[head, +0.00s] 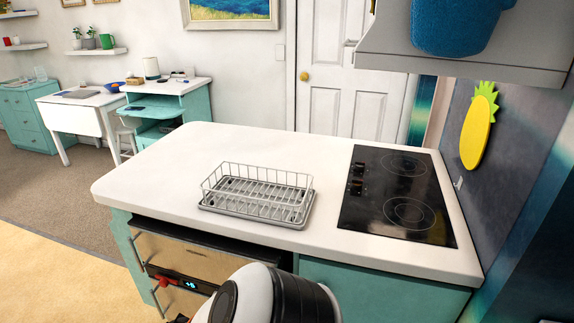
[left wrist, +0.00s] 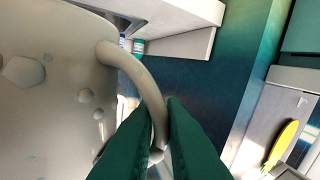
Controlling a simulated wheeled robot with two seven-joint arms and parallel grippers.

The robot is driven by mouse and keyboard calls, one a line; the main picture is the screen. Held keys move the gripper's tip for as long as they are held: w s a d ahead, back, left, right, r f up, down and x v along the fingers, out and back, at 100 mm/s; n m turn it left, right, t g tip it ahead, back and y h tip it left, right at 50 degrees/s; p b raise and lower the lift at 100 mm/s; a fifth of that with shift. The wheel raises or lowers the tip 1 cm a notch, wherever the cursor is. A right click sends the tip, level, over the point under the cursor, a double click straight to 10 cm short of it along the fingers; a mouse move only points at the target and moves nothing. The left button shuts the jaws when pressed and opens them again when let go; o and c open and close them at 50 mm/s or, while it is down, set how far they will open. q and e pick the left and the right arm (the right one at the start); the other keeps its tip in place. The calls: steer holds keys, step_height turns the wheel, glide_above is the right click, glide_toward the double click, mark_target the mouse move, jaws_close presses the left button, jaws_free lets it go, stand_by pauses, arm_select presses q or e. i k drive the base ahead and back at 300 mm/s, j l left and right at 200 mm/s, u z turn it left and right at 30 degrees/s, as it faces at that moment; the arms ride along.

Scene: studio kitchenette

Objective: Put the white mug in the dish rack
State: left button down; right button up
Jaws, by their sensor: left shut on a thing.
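The white mug (left wrist: 60,95) fills the left of the left wrist view, very close, pale with raised dots on its wall. Its curved handle (left wrist: 135,68) passes between the dark fingers of my left gripper (left wrist: 159,108), which is shut on it. The mug is held in the air, its lower part out of frame. In the head view, the wire dish rack (head: 258,193) stands on the white counter and looks empty. Neither the mug nor the left gripper shows there. My right gripper is in neither view.
A black cooktop (head: 398,195) lies right of the rack. The counter (head: 180,160) is clear left of and behind the rack. A blue vessel (head: 455,25) sits on a grey ledge (head: 470,58) above the cooktop. An oven (head: 190,260) is below the counter.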

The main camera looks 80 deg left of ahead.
mark_target(267, 213)
steer(key=l+u, duration=0.1)
steer(key=u, duration=1.75)
